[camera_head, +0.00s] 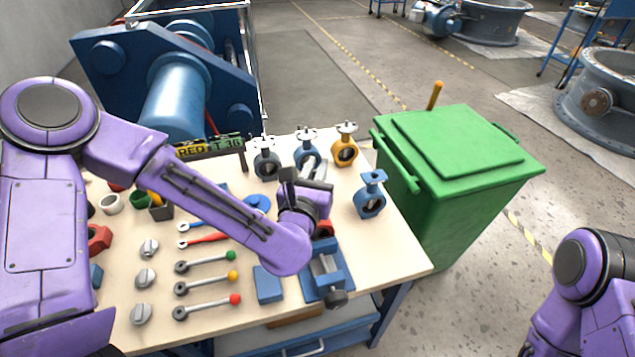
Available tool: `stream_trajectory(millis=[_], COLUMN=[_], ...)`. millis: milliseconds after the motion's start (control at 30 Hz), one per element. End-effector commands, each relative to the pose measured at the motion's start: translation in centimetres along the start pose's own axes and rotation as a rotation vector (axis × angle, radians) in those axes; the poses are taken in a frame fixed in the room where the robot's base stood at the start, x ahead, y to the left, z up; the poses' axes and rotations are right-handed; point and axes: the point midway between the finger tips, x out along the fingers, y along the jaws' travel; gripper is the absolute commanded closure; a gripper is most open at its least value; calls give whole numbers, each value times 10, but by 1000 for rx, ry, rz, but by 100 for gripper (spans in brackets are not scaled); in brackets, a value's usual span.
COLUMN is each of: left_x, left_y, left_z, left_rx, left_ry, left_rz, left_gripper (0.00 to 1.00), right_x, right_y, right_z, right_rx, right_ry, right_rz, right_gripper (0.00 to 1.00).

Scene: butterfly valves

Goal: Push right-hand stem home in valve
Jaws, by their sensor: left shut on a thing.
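Three butterfly valves stand in a row at the back of the table: a dark blue-grey one (266,166), a blue one (304,152) and a yellow one (346,153). Each has a metal stem with a flat top piece rising from it. Another blue valve (370,202) stands apart at the right, with a blue flange on top and no stem visible above it. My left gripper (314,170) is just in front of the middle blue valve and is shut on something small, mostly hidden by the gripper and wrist. My right arm shows at lower right; its gripper is out of view.
A blue vise (328,272) and a blue block (268,285) lie at the table's front right. Several wrenches and metal handles lie to the left. A green bin (455,190) stands close beyond the table's right edge. Bare tabletop surrounds the right-hand valve.

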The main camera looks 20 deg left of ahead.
Motion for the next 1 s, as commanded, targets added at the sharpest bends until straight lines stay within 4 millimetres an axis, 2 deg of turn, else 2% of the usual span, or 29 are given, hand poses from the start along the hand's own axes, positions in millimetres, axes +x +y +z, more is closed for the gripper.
stream_trajectory(millis=[1000], left_x=[-1], left_y=[1], left_z=[-10], left_rx=[2], left_ry=[6], left_rz=[1], left_gripper=[100], right_x=[8], right_y=[-1], right_z=[4], right_rx=[0], right_ry=[0], right_rz=[0], right_gripper=[57])
